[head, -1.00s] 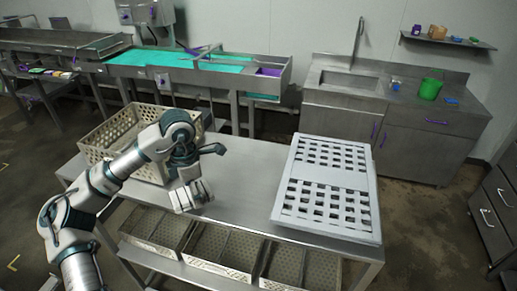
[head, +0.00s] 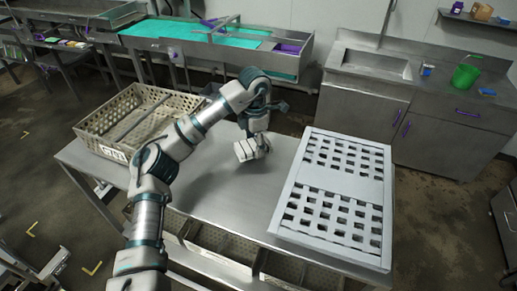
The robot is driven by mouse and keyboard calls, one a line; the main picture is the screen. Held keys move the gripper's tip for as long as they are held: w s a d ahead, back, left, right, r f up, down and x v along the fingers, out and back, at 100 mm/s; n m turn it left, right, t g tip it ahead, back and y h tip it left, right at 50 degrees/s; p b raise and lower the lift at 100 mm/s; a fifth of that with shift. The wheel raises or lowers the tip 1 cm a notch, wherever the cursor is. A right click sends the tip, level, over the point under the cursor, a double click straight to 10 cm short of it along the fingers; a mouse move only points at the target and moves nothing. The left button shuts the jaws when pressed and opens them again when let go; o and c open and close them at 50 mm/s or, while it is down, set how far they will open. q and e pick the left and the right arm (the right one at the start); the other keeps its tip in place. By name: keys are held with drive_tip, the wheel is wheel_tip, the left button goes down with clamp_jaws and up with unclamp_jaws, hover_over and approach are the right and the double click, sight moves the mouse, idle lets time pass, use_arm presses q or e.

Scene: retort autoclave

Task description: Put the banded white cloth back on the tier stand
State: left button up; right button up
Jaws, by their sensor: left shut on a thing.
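My left gripper (head: 256,138) is over the middle of the steel table. It is shut on a small white cloth (head: 246,150) with dark bands across it. The cloth is at or just above the table top; I cannot tell whether it touches. The fingertips are partly hidden by the wrist and the cloth. A white perforated rack (head: 338,172), with rows of square holes and a plain band across its middle, lies on the table to the right of the cloth. I cannot tell whether this rack is the tier stand. My right gripper is not in view.
Trays sit on a shelf beneath. A sink counter (head: 375,65) with a green bucket (head: 466,76) and a teal-topped conveyor (head: 180,30) stand behind.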

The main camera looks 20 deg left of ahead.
use_arm(q)
drive_tip(key=shift+w+d+r, duration=0.1)
drive_tip(key=shift+w+d, duration=0.2)
drive_tip(key=shift+d+f, duration=0.1)
drive_tip(key=shift+f, duration=0.1)
wheel_tip(320, 180, down, 2)
drive_tip(key=shift+f, duration=0.2)
drive_tip(key=shift+w+f, duration=0.1)
drive_tip(key=shift+f, duration=0.35)
drive_tip(key=shift+a, duration=0.2)
drive_tip(key=o, duration=1.1)
drive_tip(key=shift+d, duration=0.1)
